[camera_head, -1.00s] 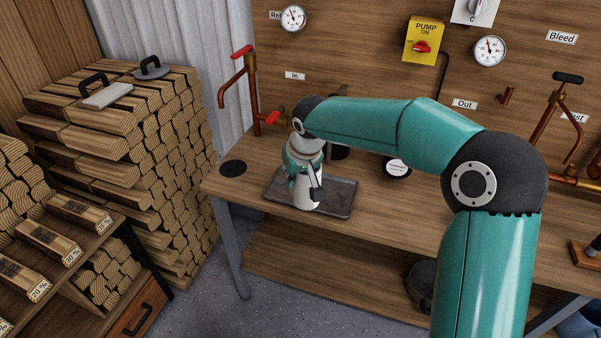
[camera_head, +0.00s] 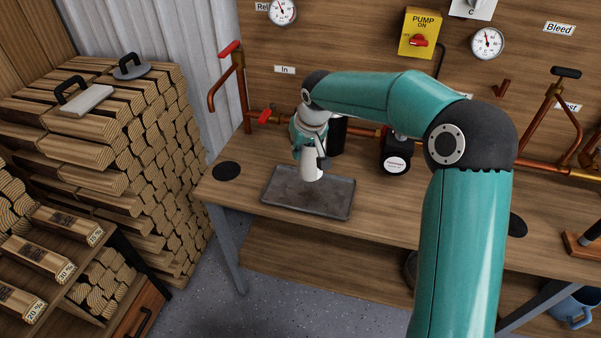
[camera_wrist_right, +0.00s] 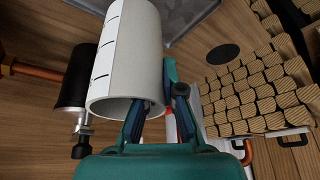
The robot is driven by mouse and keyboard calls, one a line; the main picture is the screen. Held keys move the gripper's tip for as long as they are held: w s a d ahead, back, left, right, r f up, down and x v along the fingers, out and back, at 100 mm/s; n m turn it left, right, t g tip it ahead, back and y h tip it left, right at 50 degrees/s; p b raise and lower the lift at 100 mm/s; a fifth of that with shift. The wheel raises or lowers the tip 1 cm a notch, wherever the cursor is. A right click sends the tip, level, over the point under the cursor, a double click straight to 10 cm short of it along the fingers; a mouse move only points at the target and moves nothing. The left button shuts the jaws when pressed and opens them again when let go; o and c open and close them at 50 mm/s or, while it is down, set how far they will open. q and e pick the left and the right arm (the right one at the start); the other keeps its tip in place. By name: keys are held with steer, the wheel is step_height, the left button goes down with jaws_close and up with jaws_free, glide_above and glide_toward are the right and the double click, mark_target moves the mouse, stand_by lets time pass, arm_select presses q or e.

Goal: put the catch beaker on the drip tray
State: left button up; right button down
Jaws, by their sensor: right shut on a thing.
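The catch beaker (camera_head: 312,169) is a white cylinder. My right gripper (camera_head: 311,156) is shut on it near the rim and holds it upright over the back part of the drip tray (camera_head: 290,199). The tray is a shallow dark grey rectangle on the bench. I cannot tell whether the beaker's base touches the tray. In the right wrist view the beaker (camera_wrist_right: 128,60) shows black graduation marks, with the gripper fingers (camera_wrist_right: 158,108) at its open end and the tray's edge (camera_wrist_right: 190,25) beyond. My left gripper is out of view.
A copper pipe with red-handled valves (camera_head: 238,90) stands behind the tray. A black pump (camera_head: 396,152) is on its right. A dark round disc (camera_head: 227,171) lies on the bench (camera_head: 235,190) left of the tray. Stacked firewood (camera_head: 150,150) stands further left.

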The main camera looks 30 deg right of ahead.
mark_target(299, 173)
step_height(299, 173, down, 8)
steer(key=shift+r, duration=0.2)
steer(key=c, duration=1.3)
jaws_free()
